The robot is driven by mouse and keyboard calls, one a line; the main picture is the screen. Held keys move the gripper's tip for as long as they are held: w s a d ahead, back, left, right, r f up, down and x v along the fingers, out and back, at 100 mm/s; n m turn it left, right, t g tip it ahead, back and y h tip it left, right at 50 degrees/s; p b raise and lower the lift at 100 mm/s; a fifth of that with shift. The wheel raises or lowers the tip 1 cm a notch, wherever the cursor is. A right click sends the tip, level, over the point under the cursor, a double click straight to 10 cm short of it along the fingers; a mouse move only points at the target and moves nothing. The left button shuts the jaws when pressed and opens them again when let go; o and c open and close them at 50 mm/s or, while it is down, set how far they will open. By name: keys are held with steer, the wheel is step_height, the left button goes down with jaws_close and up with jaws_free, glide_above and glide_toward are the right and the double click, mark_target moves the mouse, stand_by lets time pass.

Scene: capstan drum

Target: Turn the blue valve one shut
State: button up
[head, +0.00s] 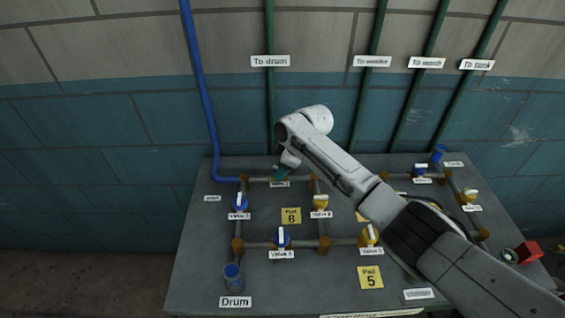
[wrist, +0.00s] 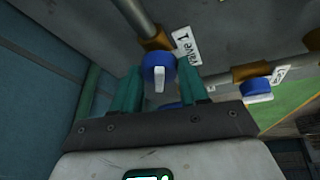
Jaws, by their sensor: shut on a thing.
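Valve one is a round blue valve (wrist: 152,62) with a short white bar handle (wrist: 159,79) in the wrist view. Its label (wrist: 186,46) reads Valve 1. It sits between the two teal fingers of my gripper (wrist: 158,92), and the gripper is shut on it. The white bar points down the picture. In the head view my gripper (head: 282,171) is at the back-left pipe, just above the Valve 1 label (head: 280,184). The fingers hide the valve itself there. I cannot tell the bar's exact angle to its pipe.
Other blue valves stand at the left (head: 240,202), front (head: 281,238) and right (head: 420,170). Yellow valves (head: 320,203) (head: 370,235) share the grey panel (head: 200,285). A blue upright pipe (head: 200,90) and green pipes (head: 269,100) rise along the wall behind.

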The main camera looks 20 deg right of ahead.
steer(key=m, duration=0.1)
steer(key=m+p, duration=0.1)
steer(key=m+t+h, duration=0.1)
steer(key=shift+a+r+m+p, duration=0.15)
steer(key=shift+a+m+p, duration=0.1)
steer(key=shift+m+p, duration=0.15)
steer(key=m+h, duration=0.1)
steer(key=m, duration=0.1)
steer(key=shift+a+m, duration=0.1)
steer(key=shift+m, duration=0.2)
steer(key=m+h, duration=0.1)
steer(key=m, duration=0.2)
steer(key=shift+a+h, duration=0.1)
steer(key=shift+h, duration=0.2)
steer(key=shift+m+h+b, duration=0.4)
steer(key=shift+m+h, duration=0.1)
steer(key=shift+m, duration=1)
steer(key=o, duration=1)
steer(key=shift+o, duration=0.2)
steer(key=v, duration=1)
steer(key=shift+s+r+b, duration=0.2)
steer(key=shift+r+b, duration=0.05)
steer(key=shift+b, duration=0.1)
